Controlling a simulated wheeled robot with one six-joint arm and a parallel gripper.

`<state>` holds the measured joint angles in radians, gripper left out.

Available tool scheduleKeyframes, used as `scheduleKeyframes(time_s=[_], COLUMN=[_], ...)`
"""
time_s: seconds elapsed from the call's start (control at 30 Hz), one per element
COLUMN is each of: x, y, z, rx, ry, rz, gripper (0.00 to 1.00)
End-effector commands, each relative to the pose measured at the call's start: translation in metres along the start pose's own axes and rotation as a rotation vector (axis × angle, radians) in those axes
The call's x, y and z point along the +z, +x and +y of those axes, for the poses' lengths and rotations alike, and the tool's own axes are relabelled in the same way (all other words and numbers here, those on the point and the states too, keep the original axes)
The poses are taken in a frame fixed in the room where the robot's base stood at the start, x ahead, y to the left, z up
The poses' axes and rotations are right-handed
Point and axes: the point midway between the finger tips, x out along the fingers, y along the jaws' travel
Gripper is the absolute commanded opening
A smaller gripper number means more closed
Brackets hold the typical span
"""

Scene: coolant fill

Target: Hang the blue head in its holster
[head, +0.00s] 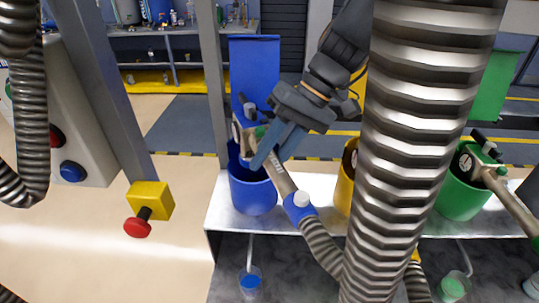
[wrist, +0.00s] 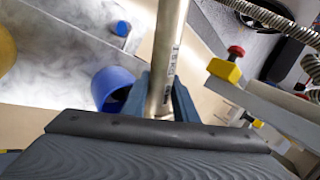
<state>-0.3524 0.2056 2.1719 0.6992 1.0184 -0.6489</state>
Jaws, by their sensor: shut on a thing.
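My gripper (head: 268,158) is shut on the metal tube of the blue head (head: 284,181), above the blue holster (head: 252,195). The head is tilted, with its gauge end at the upper left and its blue collar and hose at the lower right. The gauge end is over the holster's rim; my fingers hide part of it, and I cannot tell whether its nozzle is inside. In the wrist view the tube (wrist: 166,58) stands between my fingers, and the blue holster (wrist: 110,86) shows just left of it.
A green holster (head: 462,200) with its head stands at the right of the metal shelf. A yellow holster (head: 347,180) is partly hidden by a large ribbed hose (head: 415,140). A post with a red button (head: 138,228) and a grey console (head: 75,130) stand at the left.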

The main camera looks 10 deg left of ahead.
Motion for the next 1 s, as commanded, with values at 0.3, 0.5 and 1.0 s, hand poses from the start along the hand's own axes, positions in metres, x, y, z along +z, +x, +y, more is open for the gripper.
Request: scheduleKeyframes(time_s=[0.3,0.5,1.0], x=[0.000,0.000,0.000], y=[0.021,0.032,0.036], z=[0.015,0.021,0.024], rx=[0.000,0.000,0.001], ry=[0.000,-0.001,0.000], rz=[-0.001,-0.001,0.000], gripper=[0.00,0.00,0.00])
